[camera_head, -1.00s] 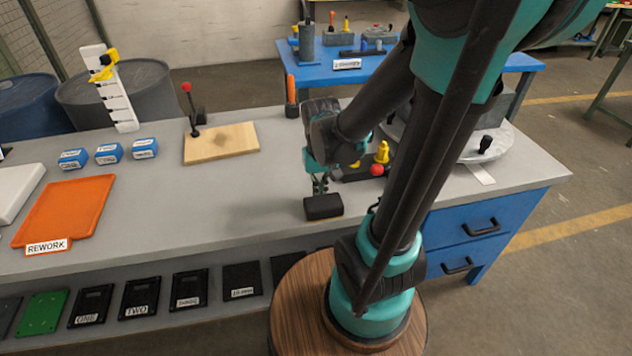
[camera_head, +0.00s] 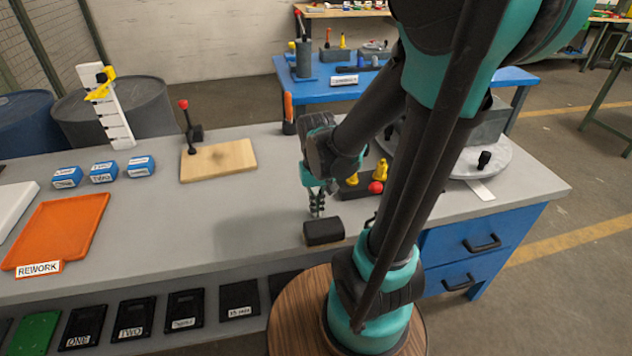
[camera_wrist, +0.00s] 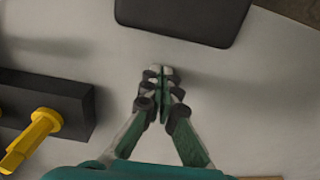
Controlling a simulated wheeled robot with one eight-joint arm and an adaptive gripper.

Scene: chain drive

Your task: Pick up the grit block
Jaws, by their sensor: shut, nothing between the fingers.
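A black block (camera_head: 324,231), which I take to be the grit block, lies flat near the front edge of the grey bench. It also shows in the wrist view (camera_wrist: 185,16) as a dark rounded block, cut off by the top edge. My gripper (camera_head: 317,213) points down just behind the block. In the wrist view, the fingertips (camera_wrist: 160,72) meet with nothing between them. Bare bench shows between the tips and the block, so they look apart. The tips' exact height above the bench is hard to tell.
A dark holder (camera_wrist: 42,105) with a yellow peg (camera_wrist: 30,140) stands close to my gripper's left in the wrist view. A red-topped lever on a wooden board (camera_head: 218,160), blue blocks (camera_head: 104,172) and an orange tray (camera_head: 62,230) lie left. The bench between is clear.

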